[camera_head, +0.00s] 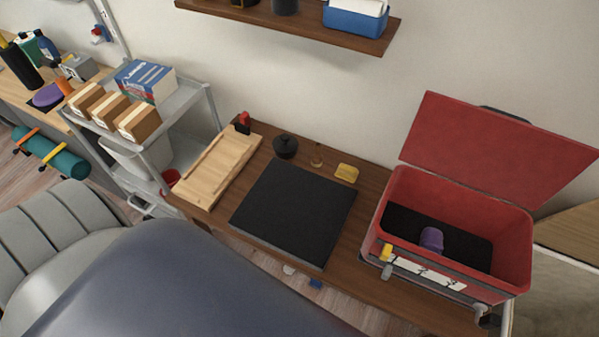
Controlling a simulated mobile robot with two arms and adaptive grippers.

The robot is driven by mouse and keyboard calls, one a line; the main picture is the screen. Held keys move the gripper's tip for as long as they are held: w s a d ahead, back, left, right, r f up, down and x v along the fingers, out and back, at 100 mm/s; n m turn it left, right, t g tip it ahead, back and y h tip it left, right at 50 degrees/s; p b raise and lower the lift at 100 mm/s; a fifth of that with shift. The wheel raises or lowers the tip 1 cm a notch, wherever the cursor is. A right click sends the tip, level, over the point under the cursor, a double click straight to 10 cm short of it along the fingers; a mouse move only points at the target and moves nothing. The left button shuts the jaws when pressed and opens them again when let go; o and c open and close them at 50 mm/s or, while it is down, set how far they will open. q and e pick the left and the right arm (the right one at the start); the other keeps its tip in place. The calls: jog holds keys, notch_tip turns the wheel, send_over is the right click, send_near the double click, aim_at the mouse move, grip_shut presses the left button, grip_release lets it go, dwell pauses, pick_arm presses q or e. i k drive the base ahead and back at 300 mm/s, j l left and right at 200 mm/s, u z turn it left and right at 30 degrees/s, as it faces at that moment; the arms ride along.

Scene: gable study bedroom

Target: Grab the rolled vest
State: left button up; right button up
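A small purple rolled bundle (432,239), which looks like the rolled vest, lies on the dark floor of an open red case (515,250). The case stands at the right end of the brown wooden table, its lid (490,150) tilted up and back. The case's front wall may hide the bundle's lower part. Neither of my grippers is in view.
The brown table (372,190) also holds a black mat (295,215), a wooden board (222,168), a black lidded pot (285,146) and a yellow block (346,173). A shelf (290,22) hangs above. A cart (190,105) with boxes stands left. A teal roll (50,152) lies farther left.

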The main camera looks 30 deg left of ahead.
aim_at(432, 238)
jog(key=l+u, duration=0.65)
jog(key=u, duration=0.15)
jog(key=k+l+u, duration=0.15)
jog(key=l+u, duration=0.25)
jog(key=k+l+u, duration=0.15)
jog(key=u, duration=0.25)
jog(key=k+l, duration=0.25)
jog(key=l, duration=0.15)
jog(key=k+l+u, duration=0.1)
jog(key=k+l, duration=0.15)
jog(key=l, duration=0.1)
